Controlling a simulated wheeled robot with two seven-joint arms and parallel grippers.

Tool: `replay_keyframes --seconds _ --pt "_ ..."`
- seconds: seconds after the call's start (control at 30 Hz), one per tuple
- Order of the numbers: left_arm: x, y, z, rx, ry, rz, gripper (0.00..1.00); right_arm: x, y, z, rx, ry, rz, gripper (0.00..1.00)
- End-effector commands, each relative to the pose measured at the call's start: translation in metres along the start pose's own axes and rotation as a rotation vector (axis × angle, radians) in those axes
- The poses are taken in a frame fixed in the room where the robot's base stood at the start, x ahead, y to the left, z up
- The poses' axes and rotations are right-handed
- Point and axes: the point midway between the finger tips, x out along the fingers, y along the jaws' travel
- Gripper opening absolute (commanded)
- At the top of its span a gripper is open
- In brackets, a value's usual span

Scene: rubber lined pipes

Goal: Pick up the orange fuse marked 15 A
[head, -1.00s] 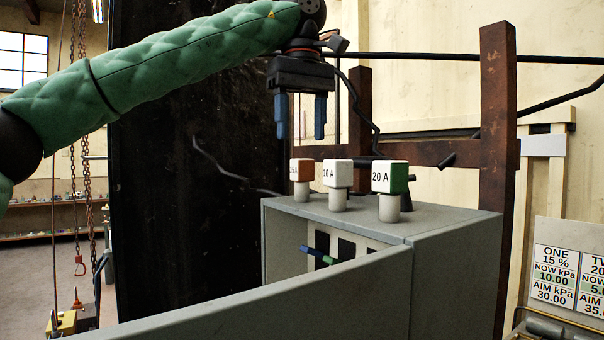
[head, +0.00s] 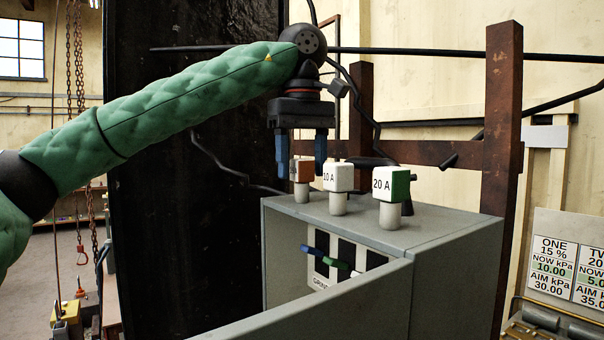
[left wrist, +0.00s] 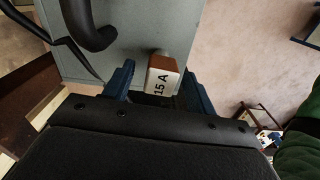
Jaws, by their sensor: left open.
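The orange fuse marked 15 A (head: 302,172) stands upright on top of the grey cabinet, leftmost of the fuses. In the left wrist view the 15 A fuse (left wrist: 163,76) shows its white labelled face and orange-brown side. My left gripper (head: 301,172) points down with blue fingers open, one on each side of the fuse in the picture. In the left wrist view the left gripper (left wrist: 160,88) has the fuse between its fingers, with a gap on the left finger's side. My right gripper is not in view.
A white 10 A fuse (head: 338,178) stands close to the right, then a green 20 A fuse (head: 391,184). The grey cabinet (head: 455,224) has its door open toward me, with coloured levers inside. A brown post (head: 503,120) and dark pipes stand behind.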

Motion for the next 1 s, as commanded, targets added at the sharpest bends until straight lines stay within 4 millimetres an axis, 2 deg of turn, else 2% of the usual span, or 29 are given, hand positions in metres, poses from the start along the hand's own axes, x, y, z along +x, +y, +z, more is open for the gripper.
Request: replay_keyframes --seconds 0.17,0.43,0.77,0.93,1.0 --pt "0.000 0.000 0.000 0.000 0.000 0.000 0.56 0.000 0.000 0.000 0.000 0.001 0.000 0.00" --pt "0.000 0.000 0.000 -0.001 0.000 0.000 0.07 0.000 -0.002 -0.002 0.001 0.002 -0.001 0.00" --pt "-0.004 0.000 0.000 -0.001 0.000 0.001 0.07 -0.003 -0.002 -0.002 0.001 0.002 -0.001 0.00" --pt "-0.022 0.000 0.000 -0.001 0.000 0.001 0.07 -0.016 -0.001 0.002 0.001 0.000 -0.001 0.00" --pt "-0.032 0.000 0.000 -0.001 0.000 0.001 0.07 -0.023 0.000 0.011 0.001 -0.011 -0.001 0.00"
